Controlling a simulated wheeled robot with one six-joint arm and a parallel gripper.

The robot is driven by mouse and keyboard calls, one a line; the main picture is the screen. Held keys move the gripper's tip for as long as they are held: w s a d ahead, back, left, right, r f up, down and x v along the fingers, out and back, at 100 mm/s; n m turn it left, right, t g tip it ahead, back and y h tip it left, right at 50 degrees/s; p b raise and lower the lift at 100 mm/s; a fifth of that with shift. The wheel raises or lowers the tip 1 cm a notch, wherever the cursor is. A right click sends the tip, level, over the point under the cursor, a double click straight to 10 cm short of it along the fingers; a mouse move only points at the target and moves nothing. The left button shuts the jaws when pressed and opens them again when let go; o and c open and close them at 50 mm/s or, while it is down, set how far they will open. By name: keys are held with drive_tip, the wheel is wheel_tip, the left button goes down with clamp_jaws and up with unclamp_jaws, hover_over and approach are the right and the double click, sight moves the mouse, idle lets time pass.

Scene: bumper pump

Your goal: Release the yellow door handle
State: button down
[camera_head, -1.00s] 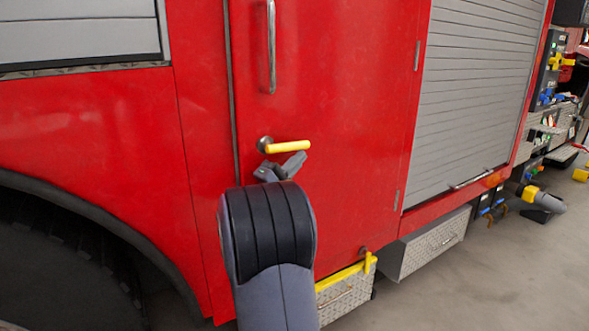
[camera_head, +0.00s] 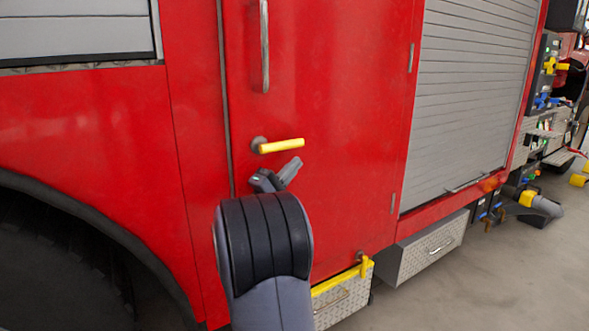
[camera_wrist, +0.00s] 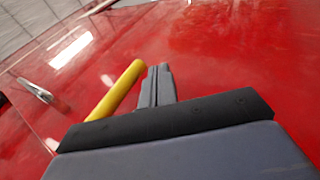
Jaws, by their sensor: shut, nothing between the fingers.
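The yellow door handle (camera_head: 281,146) is a short lever on a round grey base, set near the left edge of the red door (camera_head: 330,110). It lies nearly level in the head view. My gripper (camera_head: 284,174) is just below it, with a gap of red door showing between them in that view. In the wrist view the yellow handle (camera_wrist: 117,90) runs along the left side of my gripper (camera_wrist: 158,72). The fingers are together with nothing between them. My gripper hides the handle's base in the wrist view.
A vertical grab bar (camera_head: 264,45) is above the handle. A wheel arch (camera_head: 95,220) is at left. A diamond-plate step box (camera_head: 335,300) with a yellow edge sits below the door. A grey roller shutter (camera_head: 470,90) is at right.

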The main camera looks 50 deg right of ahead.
wheel_tip(320, 180, down, 12)
drive_tip(key=s, duration=0.2)
drive_tip(key=shift+s+a+b, duration=0.15)
drive_tip(key=shift+a+b, duration=0.2)
drive_tip(key=shift+b, duration=0.1)
drive_tip(key=shift+r, duration=0.15)
wheel_tip(320, 180, up, 10)
drive_tip(key=w+f, duration=0.1)
drive_tip(key=w, duration=0.1)
drive_tip(key=w+a+r+y+p, duration=0.1)
drive_tip(key=a+p, duration=0.4)
drive_tip(key=p, duration=1.1)
drive_tip(key=shift+w+a+m+y, duration=0.25)
drive_tip(key=shift+w+m+y, duration=0.25)
drive_tip(key=shift+y, duration=0.4)
drive_tip(key=shift+w, duration=0.1)
drive_tip(key=shift+f, duration=0.1)
